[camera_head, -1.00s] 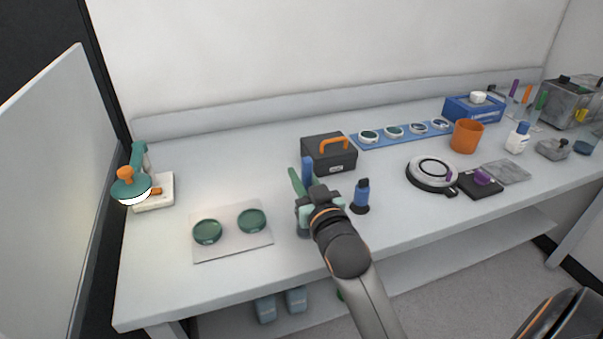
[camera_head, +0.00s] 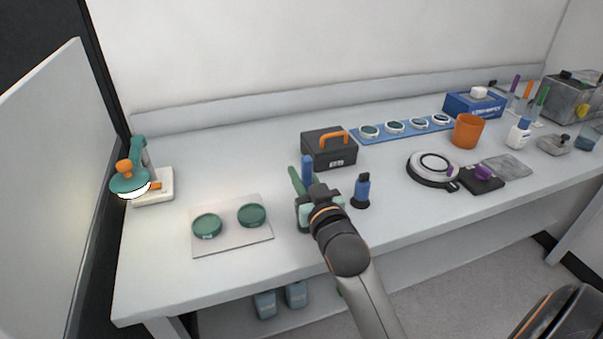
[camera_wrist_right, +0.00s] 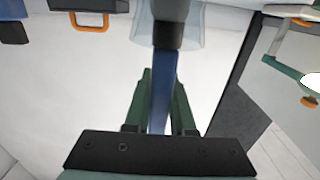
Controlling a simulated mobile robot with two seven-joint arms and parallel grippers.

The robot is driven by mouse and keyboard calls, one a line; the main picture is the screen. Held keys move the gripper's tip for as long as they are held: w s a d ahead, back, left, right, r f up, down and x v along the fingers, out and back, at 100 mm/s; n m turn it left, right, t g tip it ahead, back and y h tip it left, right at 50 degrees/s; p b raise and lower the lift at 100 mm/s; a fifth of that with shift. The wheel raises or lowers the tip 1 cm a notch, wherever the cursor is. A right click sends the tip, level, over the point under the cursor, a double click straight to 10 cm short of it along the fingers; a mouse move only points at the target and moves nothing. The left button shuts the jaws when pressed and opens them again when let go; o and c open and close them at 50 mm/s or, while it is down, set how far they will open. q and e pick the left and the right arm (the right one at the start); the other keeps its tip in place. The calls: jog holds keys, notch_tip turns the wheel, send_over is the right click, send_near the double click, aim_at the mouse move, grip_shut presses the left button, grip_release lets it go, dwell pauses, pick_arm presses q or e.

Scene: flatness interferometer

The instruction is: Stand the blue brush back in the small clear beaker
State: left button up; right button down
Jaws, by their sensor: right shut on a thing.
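My right gripper (camera_head: 306,198) is above the near middle part of the bench and is shut on the blue brush (camera_head: 307,168). Its blue handle stands roughly upright out of the jaws. In the right wrist view the blue handle (camera_wrist_right: 162,85) runs between the green fingers (camera_wrist_right: 163,102) to a dark collar. The small clear beaker (camera_wrist_right: 196,28) is at the top of that view and overlaps the brush's far end. I cannot tell whether that end is inside it or in front of it. In the head view my gripper hides most of the beaker. My left gripper is not in view.
A dark toolbox with an orange handle (camera_head: 328,148) is behind. A pale mat (camera_head: 232,241) with two green discs lies to the left. Bare bench lies between mat and toolbox.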

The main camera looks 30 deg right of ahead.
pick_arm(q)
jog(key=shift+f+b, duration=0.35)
pick_arm(e)
jog(key=shift+f, duration=0.6)
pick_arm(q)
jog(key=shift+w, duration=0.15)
pick_arm(e)
jog(key=c, duration=0.7)
grip_release()
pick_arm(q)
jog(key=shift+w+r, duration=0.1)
